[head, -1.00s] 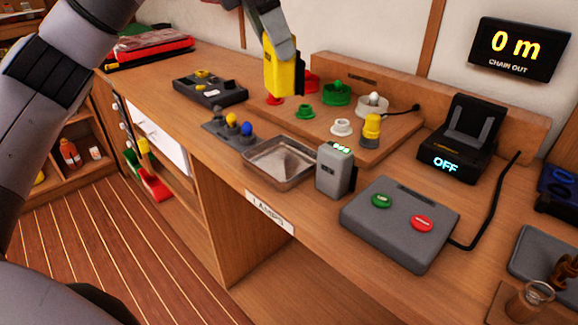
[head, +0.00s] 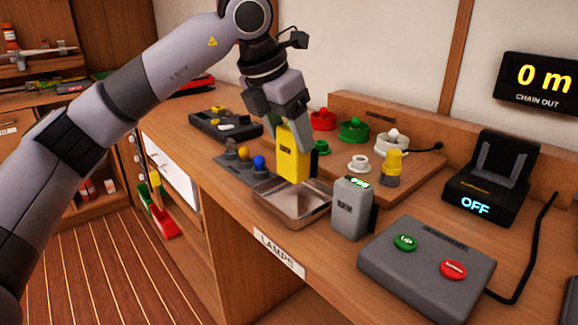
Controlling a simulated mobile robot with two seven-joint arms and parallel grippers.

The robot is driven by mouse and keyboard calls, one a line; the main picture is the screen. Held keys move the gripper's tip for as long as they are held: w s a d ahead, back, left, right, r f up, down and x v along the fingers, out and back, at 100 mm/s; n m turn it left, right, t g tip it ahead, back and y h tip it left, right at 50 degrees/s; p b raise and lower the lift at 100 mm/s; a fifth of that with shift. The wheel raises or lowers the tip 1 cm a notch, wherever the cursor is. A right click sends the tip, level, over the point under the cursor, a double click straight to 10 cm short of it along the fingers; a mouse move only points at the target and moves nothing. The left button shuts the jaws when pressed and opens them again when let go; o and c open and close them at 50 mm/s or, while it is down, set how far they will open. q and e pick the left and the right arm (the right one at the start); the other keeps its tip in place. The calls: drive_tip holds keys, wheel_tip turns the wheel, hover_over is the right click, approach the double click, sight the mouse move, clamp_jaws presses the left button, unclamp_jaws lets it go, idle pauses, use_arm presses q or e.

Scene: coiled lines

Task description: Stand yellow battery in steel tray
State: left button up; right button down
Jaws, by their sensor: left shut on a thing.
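The yellow battery (head: 292,158) is upright in my left gripper (head: 291,122), which is shut on its top. The battery's lower end is over the back part of the steel tray (head: 312,217), seen against the tray's far side. I cannot tell whether its base touches the tray floor. The steel tray is a shallow, shiny, empty-looking pan near the counter's front edge. My right gripper does not show.
A grey battery (head: 350,208) with green lights stands just right of the tray. A grey button box (head: 427,259) is farther right. Left of the tray is a grey stand (head: 243,165) with coloured knobs. Behind are lamp parts on a wooden board (head: 418,183).

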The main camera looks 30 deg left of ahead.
sight(285, 152)
use_arm(q)
wheel_tip(285, 152, down, 5)
drive_tip(key=shift+r+b, duration=0.15)
drive_tip(key=shift+b, duration=0.2)
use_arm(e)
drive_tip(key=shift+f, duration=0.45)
use_arm(q)
drive_tip(key=shift+f, duration=0.35)
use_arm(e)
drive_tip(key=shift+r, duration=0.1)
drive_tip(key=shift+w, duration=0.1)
use_arm(q)
drive_tip(key=shift+f, duration=0.15)
drive_tip(key=o, duration=1.3)
